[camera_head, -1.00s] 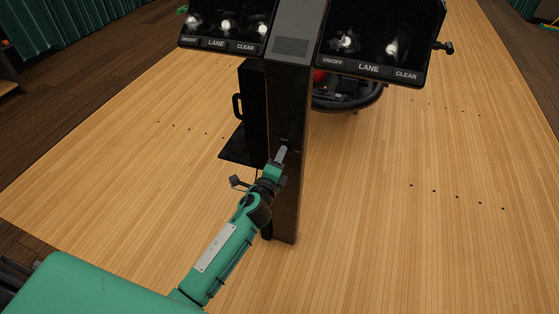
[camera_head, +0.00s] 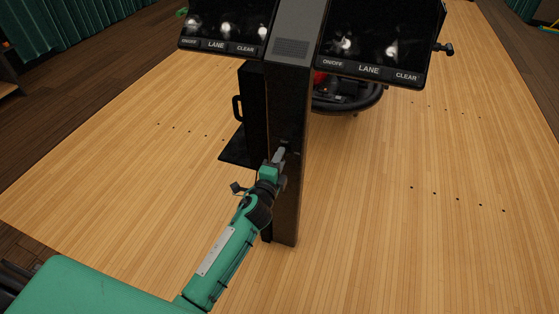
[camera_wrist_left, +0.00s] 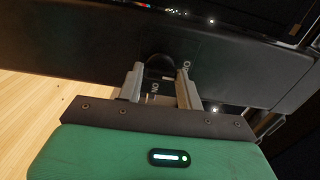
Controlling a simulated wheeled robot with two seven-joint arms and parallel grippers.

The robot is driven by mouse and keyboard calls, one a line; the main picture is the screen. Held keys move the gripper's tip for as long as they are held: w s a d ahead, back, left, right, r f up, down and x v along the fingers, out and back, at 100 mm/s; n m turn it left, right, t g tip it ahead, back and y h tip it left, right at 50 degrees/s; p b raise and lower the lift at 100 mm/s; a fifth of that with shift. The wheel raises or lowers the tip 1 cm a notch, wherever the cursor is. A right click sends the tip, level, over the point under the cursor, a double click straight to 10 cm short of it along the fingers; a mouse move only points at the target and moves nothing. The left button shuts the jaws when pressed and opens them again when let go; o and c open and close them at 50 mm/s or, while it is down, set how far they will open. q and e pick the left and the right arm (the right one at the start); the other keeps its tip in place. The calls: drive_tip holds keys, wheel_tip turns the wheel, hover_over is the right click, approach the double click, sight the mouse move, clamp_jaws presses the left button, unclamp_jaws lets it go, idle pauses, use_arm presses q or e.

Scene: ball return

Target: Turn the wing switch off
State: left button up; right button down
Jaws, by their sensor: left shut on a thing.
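The wing switch (camera_wrist_left: 159,66) is a dark rounded knob on the black face of the console post (camera_head: 287,200). In the left wrist view it sits between the two grey fingers of my left gripper (camera_wrist_left: 160,86), which is shut on it. In the head view my left gripper (camera_head: 280,155) is against the front of the post and hides the switch. How far the switch is turned cannot be told. My right gripper is in neither view.
Two dark screens, left (camera_head: 225,25) and right (camera_head: 380,40), top the post. A black shelf (camera_head: 236,147) juts out left of it. A round ball rack (camera_head: 350,98) stands behind. The wooden floor (camera_head: 420,240) is clear on the right.

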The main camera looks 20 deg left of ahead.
use_arm(q)
drive_tip(key=o, duration=1)
drive_tip(key=shift+s+a, duration=0.15)
drive_tip(key=shift+s, duration=3.3)
drive_tip(key=shift+s+a, duration=0.1)
drive_tip(key=shift+s, duration=3.35)
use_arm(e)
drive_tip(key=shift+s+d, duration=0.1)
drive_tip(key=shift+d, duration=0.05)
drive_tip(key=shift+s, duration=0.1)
